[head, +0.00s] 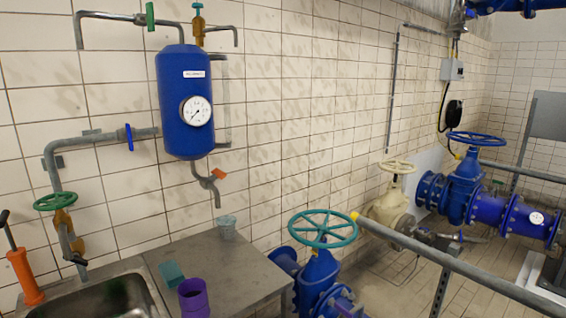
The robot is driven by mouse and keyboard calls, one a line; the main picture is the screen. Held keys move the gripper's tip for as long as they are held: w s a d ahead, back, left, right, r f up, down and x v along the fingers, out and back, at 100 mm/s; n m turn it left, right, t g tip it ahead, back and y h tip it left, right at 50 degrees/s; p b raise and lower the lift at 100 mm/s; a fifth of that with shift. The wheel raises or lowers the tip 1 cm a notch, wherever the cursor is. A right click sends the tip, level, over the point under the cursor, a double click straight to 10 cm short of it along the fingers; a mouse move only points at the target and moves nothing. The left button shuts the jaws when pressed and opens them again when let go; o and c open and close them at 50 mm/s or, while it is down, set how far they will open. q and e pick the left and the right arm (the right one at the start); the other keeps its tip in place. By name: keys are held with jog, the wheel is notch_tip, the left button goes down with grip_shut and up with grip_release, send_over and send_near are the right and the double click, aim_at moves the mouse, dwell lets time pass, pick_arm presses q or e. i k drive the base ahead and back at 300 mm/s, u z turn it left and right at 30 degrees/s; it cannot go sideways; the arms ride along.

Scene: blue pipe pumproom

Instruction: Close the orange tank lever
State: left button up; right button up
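The blue tank (185,103) hangs on the tiled wall at the upper left, with a round white gauge (196,111) on its front. Below it, a short grey outlet pipe (208,184) comes down from the tank's bottom. A small orange lever (219,174) sits at this outlet and sticks out to the right, tilted slightly upward. Neither of my grippers shows in the head view.
A metal counter (222,275) with a sink (115,298) stands below the tank. A grey cup (226,227), a teal block (172,273) and a purple cup (193,297) are on it. An orange-handled tool (25,277) is at left. A railing (460,268) and blue pipes fill the right.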

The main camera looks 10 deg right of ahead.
aim_at(217, 173)
jog(key=z, duration=0.35)
jog(key=i, duration=1)
jog(key=u, duration=0.1)
